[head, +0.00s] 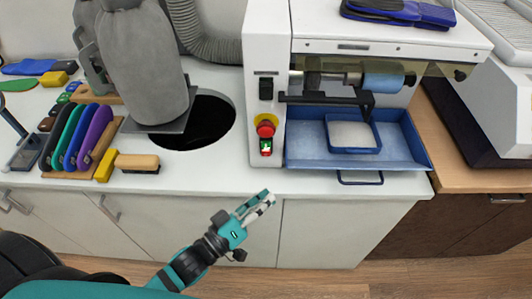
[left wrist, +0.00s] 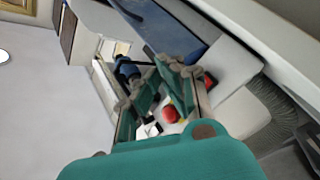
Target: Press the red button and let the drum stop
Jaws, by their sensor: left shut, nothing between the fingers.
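The red button (head: 266,129) sits on a yellow surround on the front post of the white machine (head: 267,60). A green-lit switch (head: 266,147) is just below it and a black switch (head: 266,88) above it. The blue drum (head: 388,80) is on a horizontal shaft at the right of the post; whether it turns cannot be told. My left gripper (head: 262,203) is shut and empty, below and in front of the button, apart from it. In the left wrist view the red button (left wrist: 171,115) shows between and beyond the finger parts of my gripper. My right gripper is not in view.
A blue tray (head: 415,150) with a smaller blue tray (head: 352,133) in it lies under the drum. At left are colored insoles in a rack (head: 60,172), a wooden brush (head: 137,163), and a dark round hole (head: 212,122) beside a grey sleeve. The counter front is clear near my gripper.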

